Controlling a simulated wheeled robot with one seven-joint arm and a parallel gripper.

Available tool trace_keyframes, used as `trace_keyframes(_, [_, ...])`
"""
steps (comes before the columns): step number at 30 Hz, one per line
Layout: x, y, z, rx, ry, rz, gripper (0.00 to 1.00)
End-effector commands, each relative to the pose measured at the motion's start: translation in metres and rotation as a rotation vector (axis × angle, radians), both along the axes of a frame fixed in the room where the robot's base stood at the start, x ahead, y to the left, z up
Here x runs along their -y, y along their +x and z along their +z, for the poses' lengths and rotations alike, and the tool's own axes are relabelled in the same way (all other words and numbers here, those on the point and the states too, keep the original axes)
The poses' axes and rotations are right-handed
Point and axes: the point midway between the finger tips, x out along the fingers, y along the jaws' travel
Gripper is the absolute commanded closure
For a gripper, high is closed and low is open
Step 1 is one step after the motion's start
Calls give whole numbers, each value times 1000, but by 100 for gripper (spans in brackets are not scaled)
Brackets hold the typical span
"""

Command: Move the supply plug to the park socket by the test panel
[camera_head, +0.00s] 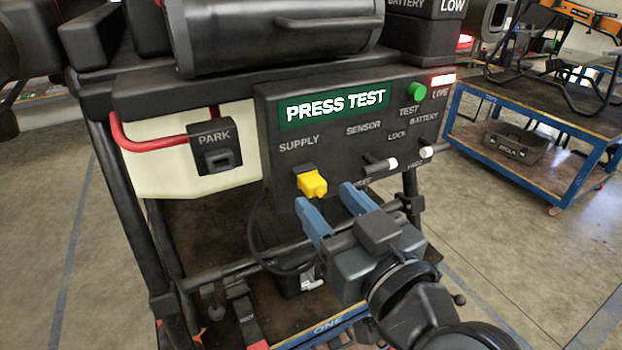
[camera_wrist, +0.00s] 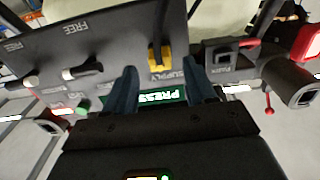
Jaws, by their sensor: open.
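The yellow supply plug (camera_head: 312,184) sits in the socket under the SUPPLY label on the dark test panel (camera_head: 290,150); a black cable hangs below the panel. The plug also shows in the wrist view (camera_wrist: 161,60), between and beyond the fingertips. My gripper (camera_head: 325,199) is open, its two blue fingers pointing at the panel in front of and just below the plug, not closed on it. The park socket (camera_head: 215,155) is a black box marked PARK on the pale tank, left of the panel; its slot looks empty. It shows at right in the wrist view (camera_wrist: 222,58).
The panel display (camera_head: 333,104) reads PRESS TEST. A green button (camera_head: 416,91) and a red LIVE lamp (camera_head: 442,80) are at its upper right. Two levers (camera_head: 380,165) stick out at lower right. A red hose (camera_head: 150,143) runs beside the park socket. A blue cart (camera_head: 540,145) stands behind.

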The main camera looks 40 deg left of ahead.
Motion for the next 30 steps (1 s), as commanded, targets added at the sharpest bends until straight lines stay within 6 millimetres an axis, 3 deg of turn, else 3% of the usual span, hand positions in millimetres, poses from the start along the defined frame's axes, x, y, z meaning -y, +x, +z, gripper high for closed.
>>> trace_keyframes(10, [-30, 13, -1, 0, 1, 0, 45])
trace_keyframes(30, [-33, 14, 0, 1, 1, 0, 45])
